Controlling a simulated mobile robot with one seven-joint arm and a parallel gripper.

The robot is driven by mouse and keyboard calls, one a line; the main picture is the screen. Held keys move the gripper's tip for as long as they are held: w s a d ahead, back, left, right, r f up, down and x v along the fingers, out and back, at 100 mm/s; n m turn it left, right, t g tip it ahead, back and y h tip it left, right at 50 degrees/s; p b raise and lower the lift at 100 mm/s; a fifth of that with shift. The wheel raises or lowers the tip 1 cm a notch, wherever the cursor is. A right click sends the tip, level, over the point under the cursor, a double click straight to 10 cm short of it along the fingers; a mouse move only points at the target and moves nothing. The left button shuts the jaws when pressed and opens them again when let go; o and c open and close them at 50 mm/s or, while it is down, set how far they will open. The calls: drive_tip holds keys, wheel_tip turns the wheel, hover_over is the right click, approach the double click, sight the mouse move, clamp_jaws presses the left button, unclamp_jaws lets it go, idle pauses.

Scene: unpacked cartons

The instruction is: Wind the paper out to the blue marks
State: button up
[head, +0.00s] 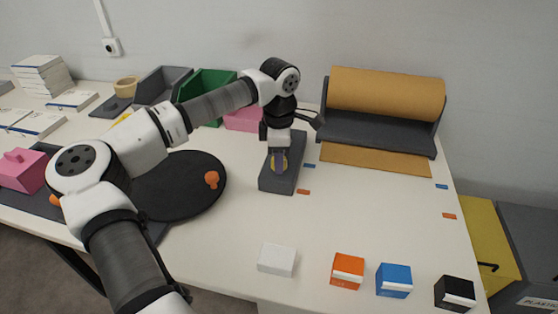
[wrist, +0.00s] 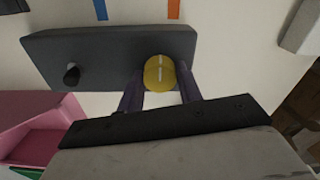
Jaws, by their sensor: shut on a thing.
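A brown paper roll (head: 388,93) sits in a dark holder (head: 375,135) at the back right. A strip of its paper (head: 375,160) lies on the table in front; its front edge is slightly on the roll side of the blue marks, left (head: 310,166) and right (head: 441,186). A dark grey control box (head: 283,183) stands left of the marks. My gripper (head: 279,163) points down over it. In the wrist view my gripper (wrist: 160,85) has its fingers on both sides of a yellow knob (wrist: 160,72) with a white line, shut on it. A black peg (wrist: 71,73) stands on the box.
Orange marks, left (head: 303,192) and right (head: 449,216), lie nearer the front. White (head: 277,259), orange (head: 347,270), blue (head: 393,280) and black (head: 455,292) boxes line the front. A black round turntable (head: 180,188) is at left. The middle right is clear.

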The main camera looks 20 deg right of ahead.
drive_tip(key=m, duration=0.4)
drive_tip(key=shift+m+b, duration=0.35)
drive_tip(key=shift+m, duration=0.05)
idle(0.4)
drive_tip(key=o, duration=1)
wheel_tip(320, 180, up, 14)
drive_tip(key=shift+b, duration=0.35)
